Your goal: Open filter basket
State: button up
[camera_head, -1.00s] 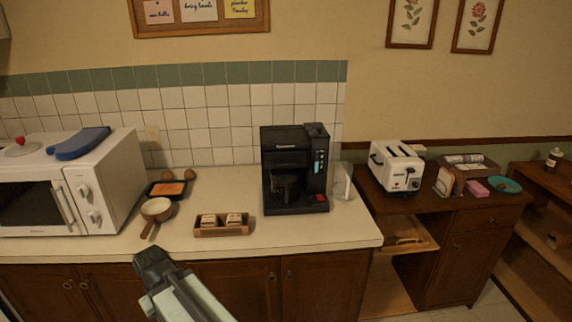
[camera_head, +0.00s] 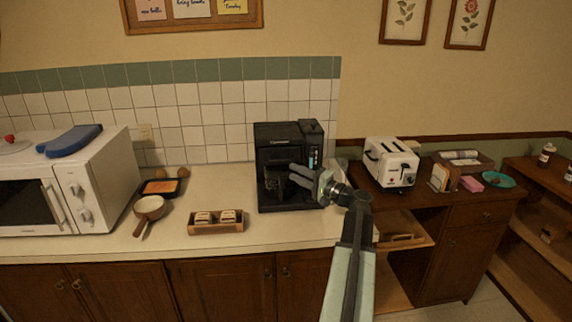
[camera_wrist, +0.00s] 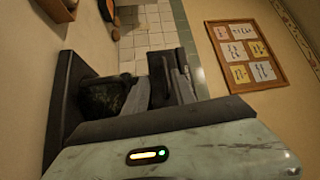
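The black coffee machine (camera_head: 288,136) stands on the counter against the tiles, and I take its filter basket to be the dark part above the carafe. The glass carafe (camera_head: 274,178) sits low in its bay, and it also shows in the wrist view (camera_wrist: 104,97). My gripper (camera_head: 296,174) is in front of the machine's right half, pointing left. Its two grey fingers look apart and I see nothing between them. The basket's edge and any contact with it cannot be made out; the fingers partly cover the front.
A wooden tray with two items (camera_head: 216,228), a small pan (camera_head: 150,207) and a microwave (camera_head: 60,180) stand to the left. A white toaster (camera_head: 391,163) stands on the wooden cabinet at the right. The counter front between tray and machine is clear.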

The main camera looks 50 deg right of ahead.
aim_at(279, 150)
jog(key=w+r+p, duration=0.1)
jog(key=w, duration=0.5)
jog(key=shift+w+d+r+m+t+h, duration=0.3)
jog(key=shift+w+r, duration=0.05)
jog(key=shift+r, duration=0.05)
jog(key=shift+c, duration=0.3)
grip_shut()
dwell(1.0)
